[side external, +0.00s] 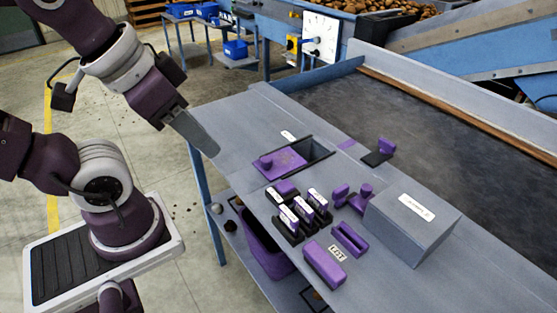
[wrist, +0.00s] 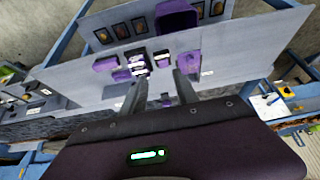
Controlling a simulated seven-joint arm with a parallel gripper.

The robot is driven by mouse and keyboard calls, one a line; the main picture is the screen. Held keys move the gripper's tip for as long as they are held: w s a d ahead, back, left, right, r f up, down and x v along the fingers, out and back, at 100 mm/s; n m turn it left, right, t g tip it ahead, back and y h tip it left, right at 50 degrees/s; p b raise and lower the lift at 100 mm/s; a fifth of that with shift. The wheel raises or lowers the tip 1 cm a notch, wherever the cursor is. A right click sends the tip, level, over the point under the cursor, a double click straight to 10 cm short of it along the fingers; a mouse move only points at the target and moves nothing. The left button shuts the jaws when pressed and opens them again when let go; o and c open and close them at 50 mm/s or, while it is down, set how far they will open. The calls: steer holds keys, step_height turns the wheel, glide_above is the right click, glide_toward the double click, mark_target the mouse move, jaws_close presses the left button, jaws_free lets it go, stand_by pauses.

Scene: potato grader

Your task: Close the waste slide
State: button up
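The waste slide (side external: 287,160) is a flat purple plate with a round purple knob at its left end. It lies in a dark-edged frame in the grey tabletop. A dark gap (side external: 316,149) shows at its right end, so the slot is partly uncovered. My gripper (side external: 208,148) is in the air to the left of the slide, near the table's left edge and touching nothing visible. In the wrist view my gripper (wrist: 160,74) has its two fingers apart with nothing between them. A purple patch beside the right finger there looks like the slide (wrist: 189,62), partly hidden.
Several labelled purple-and-white pieces in black holders (side external: 301,212) stand in front of the slide. Purple blocks (side external: 324,265) and a grey box (side external: 412,224) stand to the right. A purple bin (side external: 264,245) is below the table. The tabletop left of the slide is clear.

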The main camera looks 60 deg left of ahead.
steer(key=shift+w, duration=0.1)
steer(key=c, duration=0.3)
steer(key=m, duration=0.2)
steer(key=w+f+m, duration=0.1)
steer(key=m, duration=0.1)
steer(key=w+a+m+y, duration=0.1)
steer(key=m, duration=0.1)
steer(key=shift+w+f+g, duration=0.15)
steer(key=shift+f+g, duration=0.1)
steer(key=shift+g, duration=0.05)
jaws_close()
steer(key=w+a+f+m+g, duration=0.1)
steer(key=w+f+m, duration=0.1)
steer(key=f+m, duration=0.3)
steer(key=w+a+f+m, duration=0.2)
steer(key=f+m, duration=0.4)
steer(key=m, duration=0.5)
steer(key=w+a+f+m+g, duration=0.1)
steer(key=w+f+m, duration=0.3)
steer(key=m, duration=0.4)
steer(key=shift+w+a+f+m+g, duration=0.3)
steer(key=shift+a+f, duration=0.2)
steer(key=shift+f, duration=0.15)
steer(key=w, duration=0.1)
steer(key=a, duration=0.1)
steer(key=w, duration=0.1)
steer(key=shift+w+a+f, duration=0.25)
steer(key=shift+w+f, duration=0.05)
steer(key=shift+w+a, duration=0.25)
steer(key=shift+w, duration=0.25)
